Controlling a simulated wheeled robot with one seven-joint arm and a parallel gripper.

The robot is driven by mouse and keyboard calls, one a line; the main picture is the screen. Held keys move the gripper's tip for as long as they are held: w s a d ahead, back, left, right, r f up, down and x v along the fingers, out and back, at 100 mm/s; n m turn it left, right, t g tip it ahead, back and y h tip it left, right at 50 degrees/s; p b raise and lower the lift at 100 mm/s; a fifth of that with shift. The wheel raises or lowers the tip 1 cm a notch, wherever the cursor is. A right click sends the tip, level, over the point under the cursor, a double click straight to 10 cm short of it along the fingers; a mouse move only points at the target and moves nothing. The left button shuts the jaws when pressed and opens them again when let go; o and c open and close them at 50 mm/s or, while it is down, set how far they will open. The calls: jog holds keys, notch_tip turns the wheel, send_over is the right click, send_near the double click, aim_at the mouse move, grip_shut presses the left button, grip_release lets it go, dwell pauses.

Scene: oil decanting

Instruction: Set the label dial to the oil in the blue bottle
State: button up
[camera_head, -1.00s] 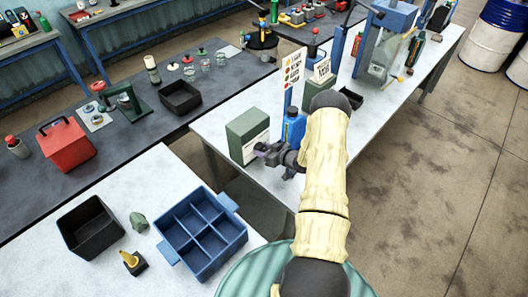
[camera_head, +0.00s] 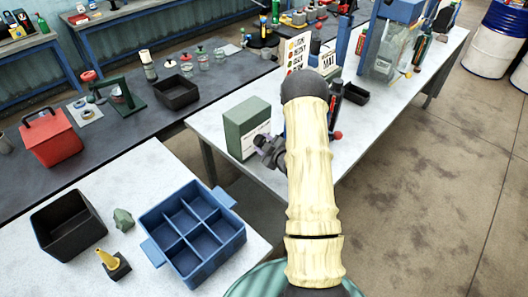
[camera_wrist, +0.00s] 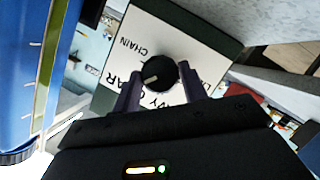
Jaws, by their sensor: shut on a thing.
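The label dial (camera_wrist: 160,72) is a black round knob with a white pointer mark, on the white face of a dark green box. The words CHAIN and part of HEAVY GEAR show around it; the pointer is toward the left in the wrist view. My gripper (camera_wrist: 160,90) is shut on the knob, one finger on each side. In the head view the green box (camera_head: 246,128) stands on the white bench, with my gripper (camera_head: 266,146) at its right front. The blue bottle (camera_wrist: 22,70) fills the left edge of the wrist view; my arm mostly hides it in the head view.
A sign with coloured dots (camera_head: 297,52) stands behind my arm, partly hidden. A small black tray (camera_head: 355,93) is to the right on the bench. A blue divided crate (camera_head: 232,243) and a black bin (camera_head: 62,240) are on the near table.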

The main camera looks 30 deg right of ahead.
jog(key=shift+a+f+n+b, duration=0.15)
jog(key=shift+n+b, duration=0.35)
jog(key=shift+b, duration=0.5)
jog(key=o, duration=1)
jog(key=v, duration=1.5)
jog(key=shift+s+b, duration=0.25)
jog(key=shift+b, duration=0.15)
